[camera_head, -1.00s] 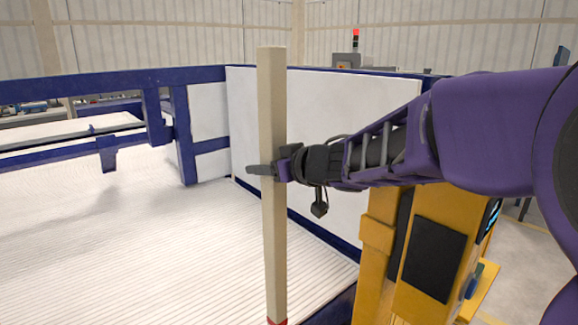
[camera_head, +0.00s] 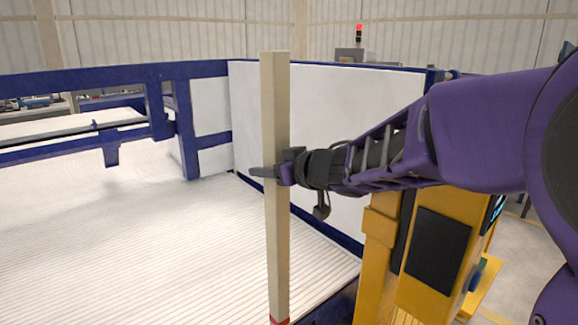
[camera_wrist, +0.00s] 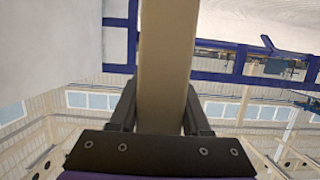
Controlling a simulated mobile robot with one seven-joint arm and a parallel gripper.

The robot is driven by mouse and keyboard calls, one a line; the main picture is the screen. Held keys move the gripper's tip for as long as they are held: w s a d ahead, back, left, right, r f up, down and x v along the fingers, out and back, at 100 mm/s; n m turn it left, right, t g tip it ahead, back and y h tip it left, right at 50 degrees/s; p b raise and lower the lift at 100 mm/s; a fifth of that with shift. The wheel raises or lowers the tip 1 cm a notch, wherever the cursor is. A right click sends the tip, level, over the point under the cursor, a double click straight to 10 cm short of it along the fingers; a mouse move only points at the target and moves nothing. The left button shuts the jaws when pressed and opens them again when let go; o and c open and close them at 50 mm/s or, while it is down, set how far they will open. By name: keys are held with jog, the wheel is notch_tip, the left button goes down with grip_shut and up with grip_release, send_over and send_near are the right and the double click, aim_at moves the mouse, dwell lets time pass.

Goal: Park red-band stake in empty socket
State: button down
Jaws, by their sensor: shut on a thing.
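The stake (camera_head: 275,120) is a long beige square post with a red band (camera_head: 279,321) at the bottom edge of the head view. It stands close to upright, and its lower end is out of view. My gripper (camera_head: 270,172) is shut on the stake around its middle, coming from the right. In the wrist view, the stake (camera_wrist: 166,60) runs up between both fingers (camera_wrist: 158,108). I cannot make out an empty socket in either view.
A white ribbed bed (camera_head: 120,235) lies left of and behind the stake. Blue rails (camera_head: 100,78) and a white panel (camera_head: 350,115) border it. A yellow machine (camera_head: 437,240) with a dark panel stands at the lower right, below my arm.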

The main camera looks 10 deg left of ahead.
aim_at(267, 123)
jog(key=shift+d, duration=0.1)
jog(key=shift+c, duration=1.4)
grip_release()
jog(key=shift+f, duration=0.1)
notch_tip(267, 123, up, 10)
jog(key=p, duration=0.6)
